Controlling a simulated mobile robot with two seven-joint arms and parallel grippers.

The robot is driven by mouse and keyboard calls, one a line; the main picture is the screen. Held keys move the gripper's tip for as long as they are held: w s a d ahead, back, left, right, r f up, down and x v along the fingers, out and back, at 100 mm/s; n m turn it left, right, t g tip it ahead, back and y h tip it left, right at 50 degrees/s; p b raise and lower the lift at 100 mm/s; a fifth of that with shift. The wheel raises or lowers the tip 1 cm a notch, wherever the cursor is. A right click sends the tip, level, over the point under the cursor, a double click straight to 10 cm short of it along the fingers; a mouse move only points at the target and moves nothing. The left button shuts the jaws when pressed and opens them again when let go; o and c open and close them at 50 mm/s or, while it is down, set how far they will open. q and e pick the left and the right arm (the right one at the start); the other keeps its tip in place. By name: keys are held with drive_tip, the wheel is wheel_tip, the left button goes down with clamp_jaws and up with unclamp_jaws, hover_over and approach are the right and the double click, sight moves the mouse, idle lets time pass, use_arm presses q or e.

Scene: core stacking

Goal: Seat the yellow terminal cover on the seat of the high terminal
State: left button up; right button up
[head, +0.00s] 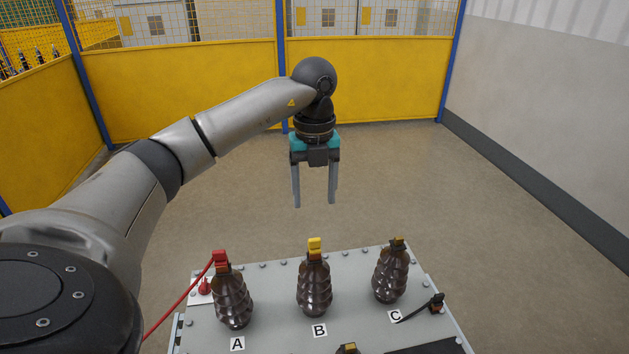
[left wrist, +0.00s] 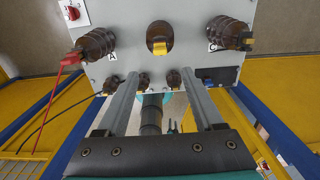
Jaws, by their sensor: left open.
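A yellow terminal cover (head: 314,247) is on top of the middle ribbed brown post, marked B (head: 315,291). It also shows as a yellow cap in the left wrist view (left wrist: 158,47). I cannot tell how closely it fits its seat. My left gripper (head: 314,204) is open and empty, pointing down, above and beyond post B and apart from it. Its two fingers (left wrist: 162,108) show with nothing between them in the left wrist view. No label shows which terminal is the high one. My right gripper is not in view.
Post A (head: 234,299) has a red cover (head: 220,259) with a red cable. Post C (head: 391,273) has a dark, brass-coloured top. All stand on a grey bolted box (head: 275,300). A black cable end (head: 437,303) lies to the right. Yellow fence panels stand behind.

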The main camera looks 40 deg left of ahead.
use_arm(q)
drive_tip(key=shift+r, duration=1.4)
